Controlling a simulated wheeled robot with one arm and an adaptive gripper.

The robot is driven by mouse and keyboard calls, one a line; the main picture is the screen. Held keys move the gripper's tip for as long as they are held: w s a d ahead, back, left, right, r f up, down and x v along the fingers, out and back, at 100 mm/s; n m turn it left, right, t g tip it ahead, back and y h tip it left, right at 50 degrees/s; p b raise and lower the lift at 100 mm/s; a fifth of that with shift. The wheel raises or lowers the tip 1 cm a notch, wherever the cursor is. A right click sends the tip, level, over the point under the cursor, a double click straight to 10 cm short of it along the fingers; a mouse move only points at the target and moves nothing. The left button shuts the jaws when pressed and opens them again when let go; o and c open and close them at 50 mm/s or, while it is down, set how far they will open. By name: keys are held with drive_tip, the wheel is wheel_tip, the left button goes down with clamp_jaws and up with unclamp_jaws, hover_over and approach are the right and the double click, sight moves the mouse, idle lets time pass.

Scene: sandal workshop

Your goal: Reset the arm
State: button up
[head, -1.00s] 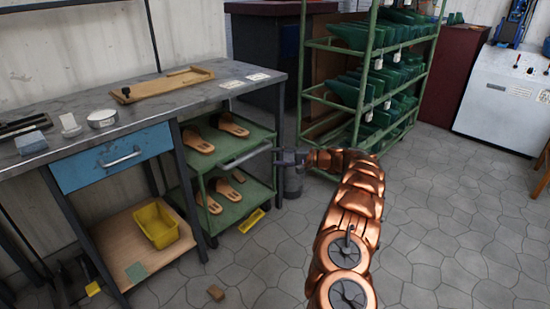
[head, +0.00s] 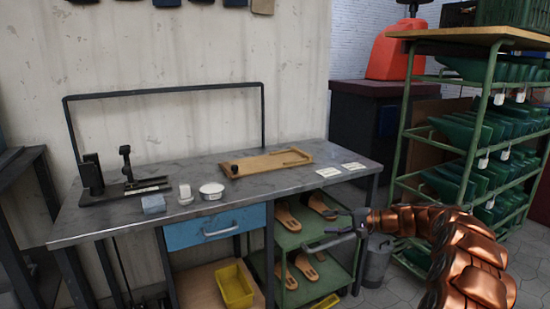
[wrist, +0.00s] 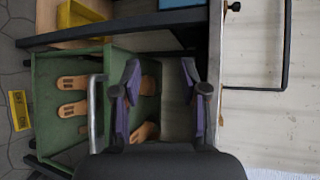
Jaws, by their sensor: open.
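My copper-coloured arm comes in from the lower right in the head view. My gripper (head: 347,222) is at its left end, in front of the right part of the workbench (head: 107,218) and by the handle of the green cart (head: 287,240). In the wrist view my gripper (wrist: 160,88) shows two purple-sided fingers spread apart with nothing between them. The cart (wrist: 80,135) and its sandals (wrist: 73,109) lie beyond the fingers. I cannot tell whether a finger touches the cart's handle (wrist: 94,112).
A wooden board (head: 266,162), a white round tin (head: 211,191) and a blue block (head: 153,204) are on the bench. A yellow bin (head: 235,287) is below the blue drawer (head: 216,228). A green rack (head: 405,140) and a grey canister (head: 377,264) stand at the right.

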drive_tip(key=s+a+r+n+g+h+p, duration=0.1)
drive_tip(key=s+a+r+n+g+p, duration=0.1)
drive_tip(key=s+a+r+p, duration=0.45)
drive_tip(key=s+a+r+n+g+h+p, duration=0.1)
drive_tip(key=s+a+r+g+h+p, duration=0.2)
drive_tip(key=s+r, duration=0.65)
drive_tip(key=s+a+r+n+g+p, duration=0.2)
drive_tip(key=s+a+r+p, duration=0.3)
drive_tip(key=s, duration=0.6)
drive_tip(key=s+d+r+h+p, duration=0.3)
drive_tip(key=s+d+p, duration=0.2)
drive_tip(key=s, duration=0.4)
drive_tip(key=s+d+r+n+h+p, duration=0.1)
drive_tip(key=s+d+r+h+p, duration=0.2)
drive_tip(key=s, duration=0.7)
drive_tip(key=s+d+r+h+p, duration=0.3)
drive_tip(key=s+d+r+p, duration=0.2)
drive_tip(key=s+d+p, duration=0.2)
drive_tip(key=s+p, duration=0.2)
drive_tip(key=s, duration=0.1)
drive_tip(key=shift+g+h+p, duration=0.3)
drive_tip(key=shift+g, duration=0.1)
